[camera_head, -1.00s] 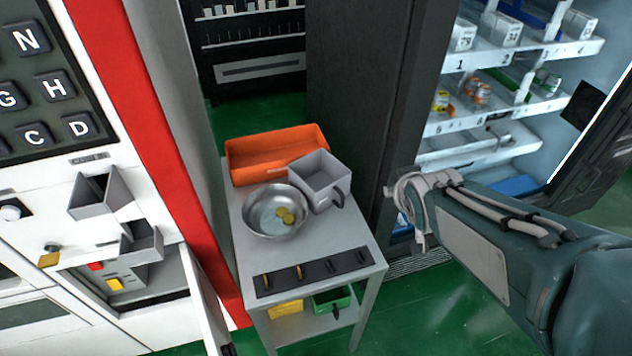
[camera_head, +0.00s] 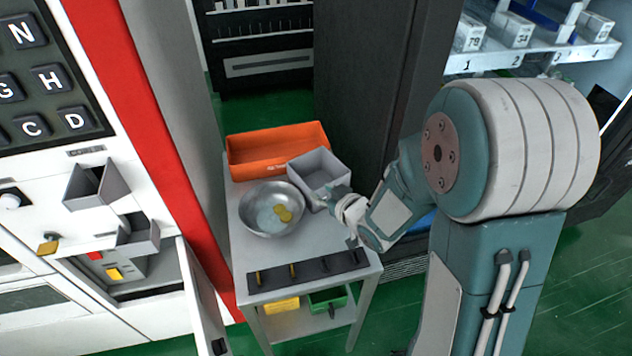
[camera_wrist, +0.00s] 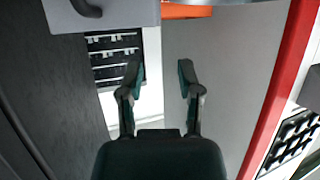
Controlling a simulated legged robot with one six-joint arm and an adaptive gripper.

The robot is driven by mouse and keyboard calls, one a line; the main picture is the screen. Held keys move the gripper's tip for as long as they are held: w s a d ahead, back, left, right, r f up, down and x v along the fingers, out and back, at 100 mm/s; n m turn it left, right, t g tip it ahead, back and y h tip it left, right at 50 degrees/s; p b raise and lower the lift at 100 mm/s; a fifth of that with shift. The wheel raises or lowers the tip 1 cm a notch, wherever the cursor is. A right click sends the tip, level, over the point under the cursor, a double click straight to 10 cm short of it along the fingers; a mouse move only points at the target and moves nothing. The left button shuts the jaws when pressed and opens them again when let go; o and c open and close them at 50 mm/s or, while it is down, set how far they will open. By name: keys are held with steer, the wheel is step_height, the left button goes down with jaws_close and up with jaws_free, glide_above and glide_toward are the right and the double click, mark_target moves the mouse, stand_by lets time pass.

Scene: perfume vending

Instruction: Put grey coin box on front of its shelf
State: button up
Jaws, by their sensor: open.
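The grey coin box (camera_head: 320,168) is an open-topped box on the small metal table (camera_head: 232,215), right of a steel bowl and touching or close to it. In the wrist view, a grey box wall with a dark handle, likely the coin box (camera_wrist: 105,12), shows at the top left edge. My gripper (camera_wrist: 160,72) is open and empty in the wrist view, its two dark fingers apart. In the head view my wrist is beside the right side of the coin box, and it hides the box's handle; the fingertips cannot be made out there.
The steel bowl (camera_head: 254,220) holds coins. An orange bin (camera_head: 257,158) stands behind it. A dark panel (camera_head: 355,80) rises behind the table. At left are a red-edged white machine (camera_head: 150,120) and an open door (camera_head: 200,300). Stocked shelves (camera_head: 500,60) are upper right.

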mark_target(301, 179)
steer(key=x, duration=1.1)
steer(key=shift+d+f, duration=0.1)
steer(key=shift+c, duration=0.3)
jaws_close()
